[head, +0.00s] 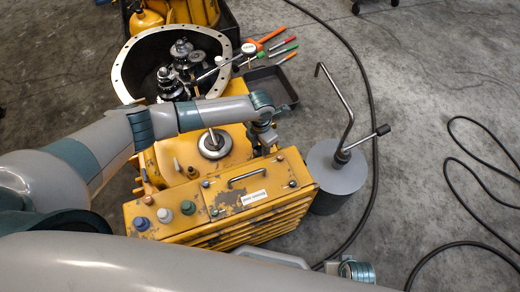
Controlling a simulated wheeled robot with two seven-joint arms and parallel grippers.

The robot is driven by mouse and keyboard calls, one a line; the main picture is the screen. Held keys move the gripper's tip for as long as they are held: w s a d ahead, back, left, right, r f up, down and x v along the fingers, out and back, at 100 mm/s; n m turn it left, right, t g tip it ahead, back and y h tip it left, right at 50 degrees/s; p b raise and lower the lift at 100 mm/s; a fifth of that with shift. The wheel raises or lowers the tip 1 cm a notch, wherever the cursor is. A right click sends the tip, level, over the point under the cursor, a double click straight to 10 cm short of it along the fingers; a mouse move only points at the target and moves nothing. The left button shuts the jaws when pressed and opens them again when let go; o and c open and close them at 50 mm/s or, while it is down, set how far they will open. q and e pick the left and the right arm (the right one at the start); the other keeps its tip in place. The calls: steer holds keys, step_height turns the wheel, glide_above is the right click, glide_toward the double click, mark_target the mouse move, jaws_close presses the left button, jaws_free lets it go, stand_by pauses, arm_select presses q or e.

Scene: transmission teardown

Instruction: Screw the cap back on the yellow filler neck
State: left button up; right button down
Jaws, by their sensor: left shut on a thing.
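My left arm reaches across the yellow machine, and its gripper (267,142) points down near the back right of the yellow cabinet (250,182). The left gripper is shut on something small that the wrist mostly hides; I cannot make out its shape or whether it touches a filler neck. No cap or yellow filler neck can be told apart clearly. A silver round disc with a post (214,144) sits on the yellow housing, left of the gripper. My right arm crosses the bottom edge; its fingers do not show.
A crank-handled grey canister (335,172) stands right of the cabinet. Behind are a black tray (288,87), coloured-handled tools (278,46) and an open round housing (120,72) with gears. Cables cross the floor at right.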

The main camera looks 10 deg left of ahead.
arm_select(q)
steer(key=shift+m, duration=0.8)
steer(key=o, duration=1.5)
steer(key=shift+c, duration=0.2)
steer(key=o, duration=0.3)
steer(key=shift+s, duration=0.1)
steer(key=shift+s+d+f, duration=0.15)
steer(key=shift+c, duration=0.6)
steer(key=shift+r+p, duration=1.8)
steer(key=shift+r, duration=0.55)
steer(key=shift+c, duration=0.5)
